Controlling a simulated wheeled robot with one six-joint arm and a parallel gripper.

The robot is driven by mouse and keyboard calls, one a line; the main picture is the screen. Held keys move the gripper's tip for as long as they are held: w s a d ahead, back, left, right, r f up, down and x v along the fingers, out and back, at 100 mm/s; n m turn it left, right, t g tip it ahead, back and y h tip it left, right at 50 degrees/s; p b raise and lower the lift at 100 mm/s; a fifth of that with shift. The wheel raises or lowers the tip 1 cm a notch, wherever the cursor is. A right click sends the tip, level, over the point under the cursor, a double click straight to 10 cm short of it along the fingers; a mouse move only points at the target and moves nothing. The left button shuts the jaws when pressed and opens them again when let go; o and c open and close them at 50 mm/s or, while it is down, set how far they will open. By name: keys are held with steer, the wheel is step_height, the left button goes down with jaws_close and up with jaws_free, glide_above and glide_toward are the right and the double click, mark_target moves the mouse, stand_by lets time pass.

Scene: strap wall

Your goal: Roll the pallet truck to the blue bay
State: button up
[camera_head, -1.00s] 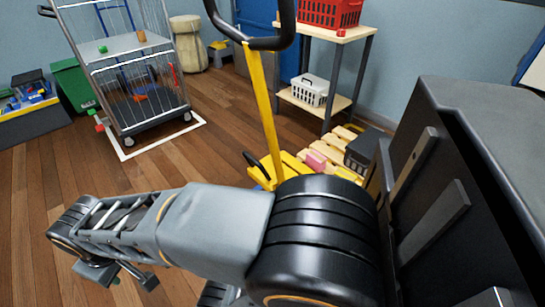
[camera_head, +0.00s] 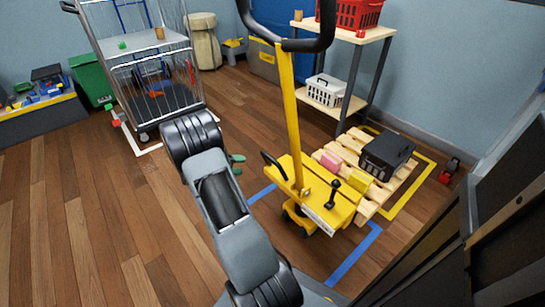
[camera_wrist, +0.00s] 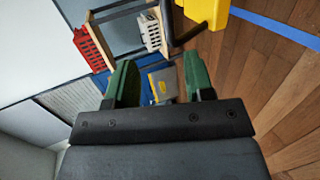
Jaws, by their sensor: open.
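The pallet truck (camera_head: 325,205) is yellow, with a tall yellow tiller (camera_head: 290,120) and a black loop handle at the top. It stands upright right of my arm in the head view, beside a wooden pallet (camera_head: 348,150); whether its forks are under the pallet is hidden. Blue floor tape (camera_head: 355,255) shows to the right and left of its near end, marking the blue bay. My gripper (camera_wrist: 160,82) has two green fingers, apart and empty. In the head view its green fingers (camera_head: 237,163) are partly hidden behind my arm, left of the truck and not touching it.
The pallet carries a black case (camera_head: 387,155) and small blocks, inside yellow tape (camera_head: 410,192). A shelf (camera_head: 345,33) with red and white baskets stands behind. A wire cage trolley (camera_head: 150,80) stands at left within white tape. The left floor is clear.

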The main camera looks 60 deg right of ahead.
steer(key=s+d+f+h+b, duration=0.1)
steer(key=d+f, duration=0.3)
steer(key=d, duration=0.5)
steer(key=s+d+f+h+b, duration=0.1)
steer(key=s+d+f+b, duration=0.1)
steer(key=d, duration=0.7)
step_height(320, 180, down, 2)
steer(key=shift+s+n+t+b, duration=0.3)
steer(key=shift+s, duration=0.25)
steer(key=shift+a, duration=0.1)
jaws_close()
